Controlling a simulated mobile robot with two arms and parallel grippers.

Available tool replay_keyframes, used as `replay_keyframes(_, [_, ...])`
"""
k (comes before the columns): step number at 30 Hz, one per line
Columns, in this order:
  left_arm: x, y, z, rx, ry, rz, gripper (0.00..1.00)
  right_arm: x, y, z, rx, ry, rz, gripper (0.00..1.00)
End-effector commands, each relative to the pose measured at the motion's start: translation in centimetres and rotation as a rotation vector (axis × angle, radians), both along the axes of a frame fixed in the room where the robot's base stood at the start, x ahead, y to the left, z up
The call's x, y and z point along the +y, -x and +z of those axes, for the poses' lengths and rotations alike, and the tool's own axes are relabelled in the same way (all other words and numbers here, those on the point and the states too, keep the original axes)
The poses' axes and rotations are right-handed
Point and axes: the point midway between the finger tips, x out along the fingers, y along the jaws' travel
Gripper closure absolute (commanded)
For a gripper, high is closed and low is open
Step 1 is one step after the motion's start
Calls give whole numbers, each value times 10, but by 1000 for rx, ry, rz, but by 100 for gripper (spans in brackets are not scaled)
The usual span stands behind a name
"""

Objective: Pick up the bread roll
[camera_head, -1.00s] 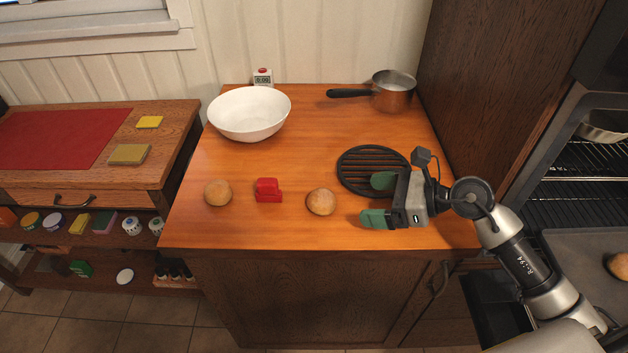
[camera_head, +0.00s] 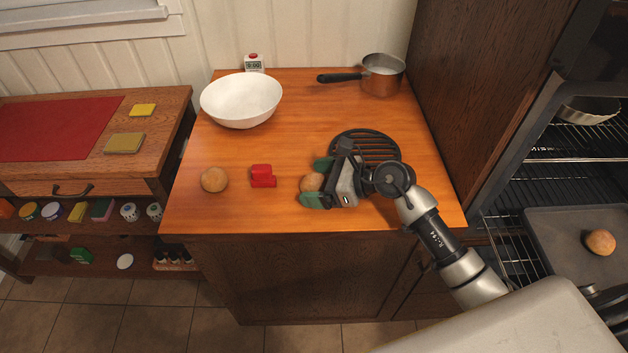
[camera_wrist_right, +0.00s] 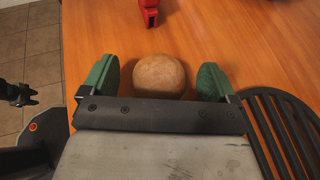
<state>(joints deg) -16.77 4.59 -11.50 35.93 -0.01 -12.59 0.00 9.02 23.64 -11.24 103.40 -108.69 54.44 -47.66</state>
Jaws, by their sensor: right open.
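A round brown bread roll (camera_head: 311,182) sits on the wooden counter, partly hidden by my right gripper (camera_head: 317,181) in the head view. In the right wrist view the roll (camera_wrist_right: 159,75) lies between the two green fingers of the open gripper (camera_wrist_right: 156,80), with a gap on each side. A second roll (camera_head: 214,179) is on the counter to the left. A third roll (camera_head: 600,242) lies on the oven tray at the far right.
A red object (camera_head: 262,176) stands left of the gripper; it also shows in the wrist view (camera_wrist_right: 149,12). A black round trivet (camera_head: 377,143) is beside the arm. A white bowl (camera_head: 241,101), a timer (camera_head: 254,64) and a copper pot (camera_head: 381,78) stand at the back.

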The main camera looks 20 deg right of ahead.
Motion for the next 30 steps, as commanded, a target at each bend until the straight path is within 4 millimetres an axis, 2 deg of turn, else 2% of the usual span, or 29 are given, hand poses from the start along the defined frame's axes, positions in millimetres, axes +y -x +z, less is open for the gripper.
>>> replay_keyframes(4, [0,3,-1,6,0,0,57,0,0,-1,0,0,0,11])
replay_keyframes(5, [0,4,-1,7,-1,0,57,0,0,-1,0,0,0,14])
replay_keyframes(12, [1,10,-1,16,-1,1,57,0,0,0,0,0,0,51])
replay_keyframes(15, [1,10,-1,16,-1,1,57,0,0,0,0,0,0,63])
replay_keyframes(24, [1,10,-1,16,-1,1,57,-1,0,2,-1,1,0,63])
replay_keyframes(26, [1,10,-2,16,-1,1,57,0,0,6,-2,0,1,63])
replay_keyframes(30, [1,10,-3,16,-1,1,57,-1,0,28,-6,3,1,63])
